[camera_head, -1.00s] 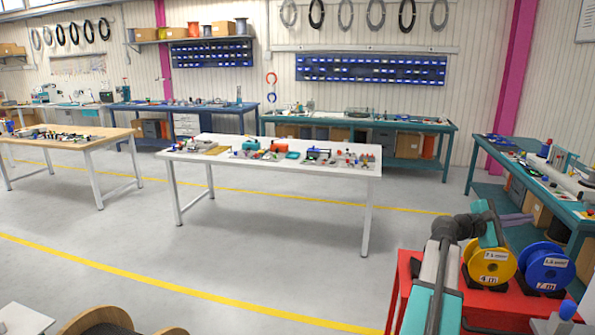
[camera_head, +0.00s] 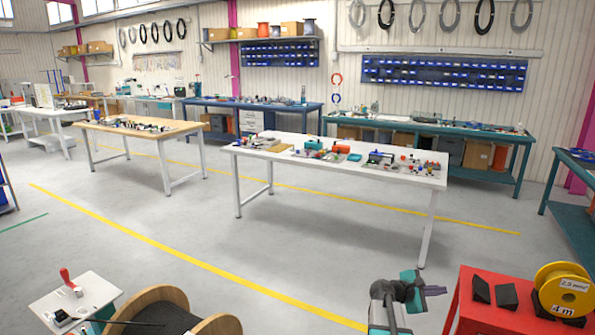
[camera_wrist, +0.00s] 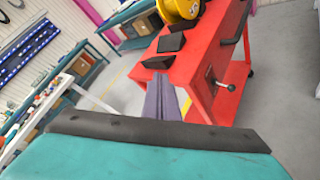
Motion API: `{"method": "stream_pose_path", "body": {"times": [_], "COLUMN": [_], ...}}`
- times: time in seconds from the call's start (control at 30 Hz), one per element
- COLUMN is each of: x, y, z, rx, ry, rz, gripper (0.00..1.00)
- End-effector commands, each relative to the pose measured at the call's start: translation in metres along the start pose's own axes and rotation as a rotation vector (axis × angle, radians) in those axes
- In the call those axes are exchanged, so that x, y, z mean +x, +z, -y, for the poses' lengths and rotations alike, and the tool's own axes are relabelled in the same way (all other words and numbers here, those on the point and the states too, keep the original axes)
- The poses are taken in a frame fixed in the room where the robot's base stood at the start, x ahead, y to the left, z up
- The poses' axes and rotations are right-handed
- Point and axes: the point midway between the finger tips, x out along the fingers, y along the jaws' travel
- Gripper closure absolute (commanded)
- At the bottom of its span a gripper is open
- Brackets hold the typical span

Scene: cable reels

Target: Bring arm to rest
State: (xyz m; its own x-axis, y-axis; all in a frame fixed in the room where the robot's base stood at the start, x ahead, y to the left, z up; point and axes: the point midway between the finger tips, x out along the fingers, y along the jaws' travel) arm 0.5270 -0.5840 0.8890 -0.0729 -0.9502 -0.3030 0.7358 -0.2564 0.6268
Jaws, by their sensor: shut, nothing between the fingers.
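My gripper (camera_head: 435,291) is at the lower right of the head view, at the end of my teal and dark grey arm. Its grey-purple fingers point right, toward the red cart, and are shut and empty. In the wrist view my gripper (camera_wrist: 160,98) shows its fingers together, with the red cart (camera_wrist: 205,65) beyond them. They appear apart from the cart.
The red cart (camera_head: 480,322) carries a yellow cable reel (camera_head: 561,280) marked 4 m and black wedge-shaped supports (camera_head: 507,297). A white table (camera_head: 335,165) with parts stands ahead. A wooden drum (camera_head: 160,300) is at the lower left. Open floor lies between.

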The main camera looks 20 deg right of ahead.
Motion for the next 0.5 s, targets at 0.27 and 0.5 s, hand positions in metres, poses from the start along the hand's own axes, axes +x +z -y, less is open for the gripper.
{"method": "stream_pose_path", "body": {"times": [0.27,0.5], "x": [-0.068,-0.128], "y": [-0.11,-0.184], "z": [0.064,0.136], "rx": [-0.031,-0.047], "ry": [-0.061,-0.148], "rz": [-0.163,-0.285], "gripper": [1.0,1.0]}}
